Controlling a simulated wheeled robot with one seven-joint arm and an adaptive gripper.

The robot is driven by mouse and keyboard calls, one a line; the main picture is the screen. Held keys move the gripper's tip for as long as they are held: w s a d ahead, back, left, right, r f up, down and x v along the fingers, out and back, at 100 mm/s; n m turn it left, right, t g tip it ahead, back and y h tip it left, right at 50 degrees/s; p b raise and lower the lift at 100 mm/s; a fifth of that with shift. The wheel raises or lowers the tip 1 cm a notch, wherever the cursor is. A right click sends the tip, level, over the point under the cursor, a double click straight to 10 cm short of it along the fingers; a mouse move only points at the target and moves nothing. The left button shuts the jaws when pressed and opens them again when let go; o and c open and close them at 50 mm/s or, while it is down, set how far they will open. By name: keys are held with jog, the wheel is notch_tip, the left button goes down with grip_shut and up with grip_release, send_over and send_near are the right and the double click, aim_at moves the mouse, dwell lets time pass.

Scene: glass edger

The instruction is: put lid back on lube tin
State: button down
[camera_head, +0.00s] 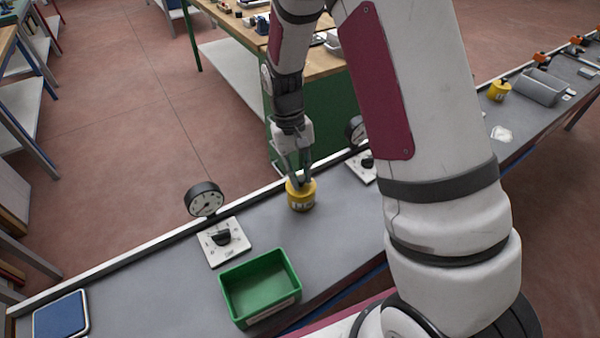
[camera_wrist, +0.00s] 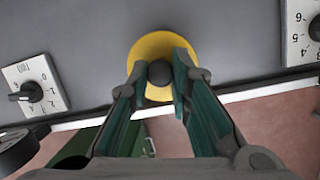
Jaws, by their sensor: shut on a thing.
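The yellow lube tin (camera_head: 301,201) stands upright on the grey bench top, with a pale label on its side. My gripper (camera_head: 301,183) points down over it, its fingers at the top of the tin. In the wrist view my gripper (camera_wrist: 160,76) is shut on the dark round knob of the yellow lid (camera_wrist: 150,47), one finger on each side. The lid covers the tin's mouth from above in that view. I cannot tell whether it sits flush on the rim.
A green bin (camera_head: 261,287) stands at the front of the bench. A dial plate with a knob (camera_head: 223,240) and a round gauge (camera_head: 204,199) are left of the tin. Another yellow tin (camera_head: 499,91) stands far right. A raised edge runs along the bench's back.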

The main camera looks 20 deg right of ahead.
dwell(0.9)
jog(key=c, duration=0.9)
grip_release()
jog(key=shift+r+p, duration=1.25)
jog(key=shift+r, duration=2.2)
jog(key=shift+c, duration=0.5)
grip_shut()
jog(key=shift+f+b, duration=0.35)
jog(key=shift+f, duration=1)
